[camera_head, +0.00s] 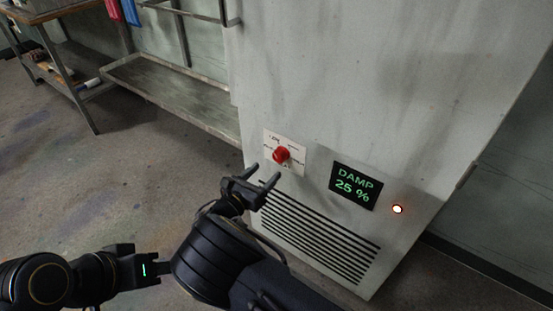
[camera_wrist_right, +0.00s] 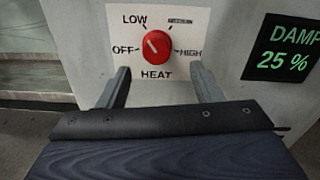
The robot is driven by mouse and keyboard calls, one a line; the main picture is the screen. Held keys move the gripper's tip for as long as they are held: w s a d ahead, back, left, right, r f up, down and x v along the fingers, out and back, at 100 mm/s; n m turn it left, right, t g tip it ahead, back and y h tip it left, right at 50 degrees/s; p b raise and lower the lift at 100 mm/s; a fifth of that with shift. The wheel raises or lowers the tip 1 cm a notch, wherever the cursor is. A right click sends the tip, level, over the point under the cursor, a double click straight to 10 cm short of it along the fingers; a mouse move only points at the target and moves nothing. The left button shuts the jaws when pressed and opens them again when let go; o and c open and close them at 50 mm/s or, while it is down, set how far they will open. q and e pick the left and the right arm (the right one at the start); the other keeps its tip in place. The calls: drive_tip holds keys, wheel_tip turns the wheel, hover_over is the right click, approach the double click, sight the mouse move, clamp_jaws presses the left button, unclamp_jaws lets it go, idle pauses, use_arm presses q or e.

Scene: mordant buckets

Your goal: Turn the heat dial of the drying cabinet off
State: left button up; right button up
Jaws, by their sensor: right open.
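The red heat dial (camera_head: 282,155) sits on a white label plate (camera_head: 298,160) low on the drying cabinet's (camera_head: 360,90) front. In the right wrist view the dial (camera_wrist_right: 157,46) is marked OFF, LOW and HIGH, with one blurred mark at upper right. Its white pointer line slants up and left, towards LOW. My right gripper (camera_head: 264,174) is open and empty just in front of and below the dial. Its fingers stand apart on either side below the dial in the wrist view, seemingly not touching it.
A dark display (camera_head: 355,185) reading DAMP 25 % and a lit orange-white lamp (camera_head: 397,209) are right of the dial. A slotted vent (camera_head: 315,240) lies below. A metal trough (camera_head: 170,95) and a workbench (camera_head: 65,70) stand at left. The floor before them is clear.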

sight(277, 158)
drive_tip(key=x, duration=0.7)
drive_tip(key=shift+w+b, duration=0.35)
drive_tip(key=shift+b, duration=0.05)
drive_tip(key=c, duration=1)
drive_tip(key=shift+n, duration=0.3)
